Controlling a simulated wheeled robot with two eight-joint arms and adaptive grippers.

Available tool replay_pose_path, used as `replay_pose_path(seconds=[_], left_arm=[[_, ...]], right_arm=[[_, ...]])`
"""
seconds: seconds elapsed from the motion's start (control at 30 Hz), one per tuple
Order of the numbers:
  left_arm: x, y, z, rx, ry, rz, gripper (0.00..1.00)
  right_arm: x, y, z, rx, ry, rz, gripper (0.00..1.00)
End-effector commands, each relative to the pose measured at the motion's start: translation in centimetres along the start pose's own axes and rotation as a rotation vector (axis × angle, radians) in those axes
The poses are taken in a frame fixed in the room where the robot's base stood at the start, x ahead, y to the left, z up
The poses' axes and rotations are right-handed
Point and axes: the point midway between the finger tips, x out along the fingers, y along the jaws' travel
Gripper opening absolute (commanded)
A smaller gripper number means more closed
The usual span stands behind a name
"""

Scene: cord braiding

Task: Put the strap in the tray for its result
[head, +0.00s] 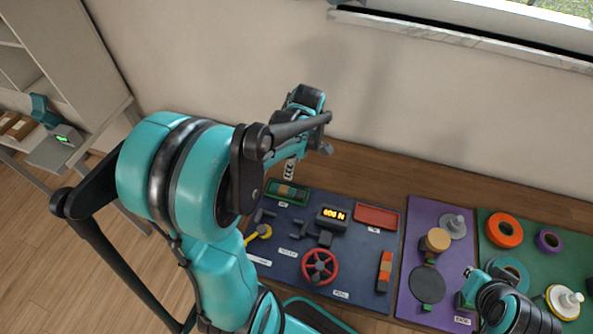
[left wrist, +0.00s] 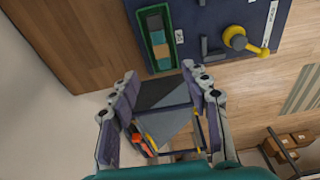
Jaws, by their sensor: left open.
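A banded dark, teal and tan piece, which looks like the strap (left wrist: 157,38), lies inside the green tray (left wrist: 172,64) in the left wrist view. The green tray also shows at the back left of the dark blue mat in the head view (head: 306,198). The red tray (head: 377,216) at the back right of the mat looks empty.
The blue mat (head: 290,262) also holds a lit display (head: 331,216), a red wheel (head: 320,267), a yellow lever (head: 259,234) and an orange-and-dark block (head: 385,270). Rolls and discs stand on the purple and green mats to the right. A shelf (head: 60,60) stands left.

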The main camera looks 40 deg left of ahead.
Motion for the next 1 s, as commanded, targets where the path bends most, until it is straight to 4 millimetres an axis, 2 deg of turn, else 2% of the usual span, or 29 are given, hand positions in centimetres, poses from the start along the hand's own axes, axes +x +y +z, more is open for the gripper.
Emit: replay_pose_path(seconds=[0.07,0.17,0.4,0.6,0.8,1.0], left_arm=[[-1.0,-0.5,0.7,0.078,-0.006,0.027,0.47],[-2.8,-1.6,2.2,0.287,-0.014,0.104,0.47],[-7.6,-6.1,7.2,1.039,0.060,0.406,0.47],[-9.3,-9.2,10.2,1.520,0.215,0.610,0.47],[-9.7,-10.4,11.3,1.719,0.314,0.694,0.47],[-9.8,-10.5,11.4,1.736,0.325,0.701,0.47]], right_arm=[[0.0,0.0,0.0,0.000,0.000,0.000,0.00],[0.0,0.0,0.0,0.000,0.000,0.000,0.00],[0.0,0.0,0.0,0.000,0.000,0.000,0.00],[0.0,0.0,0.0,0.000,0.000,0.000,0.00],[0.0,0.0,0.0,0.000,0.000,0.000,0.00],[0.0,0.0,0.0,0.000,0.000,0.000,0.00]])
